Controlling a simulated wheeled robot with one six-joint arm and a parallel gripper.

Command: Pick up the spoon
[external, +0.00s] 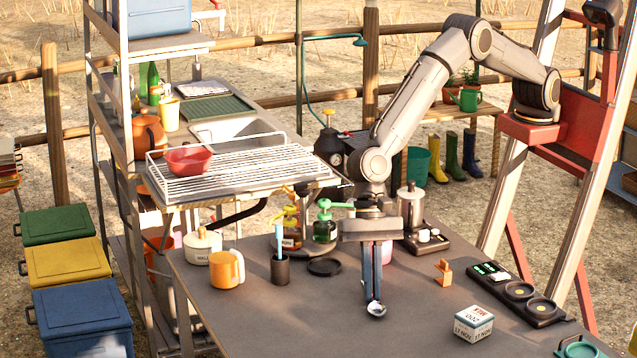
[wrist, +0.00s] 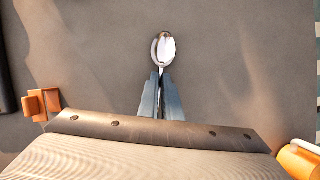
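The metal spoon (external: 376,309) is at the fingertips of my gripper (external: 372,290), over the front middle of the grey table. In the wrist view the spoon's shiny bowl (wrist: 163,47) sticks out beyond the fingertips. My gripper's two blue-grey fingers (wrist: 160,82) are close together, one on each side of the spoon's handle, and look shut on it. Most of the handle is hidden between the fingers. My gripper points down. I cannot tell whether the spoon touches the table (external: 330,325).
An orange mug (external: 227,270), a dark cup (external: 281,270) and a black disc (external: 324,267) stand left. A small orange stand (external: 444,273), a date cube (external: 473,323) and a black tray (external: 517,293) are right. Pump bottles and a coffee maker (external: 411,207) are behind.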

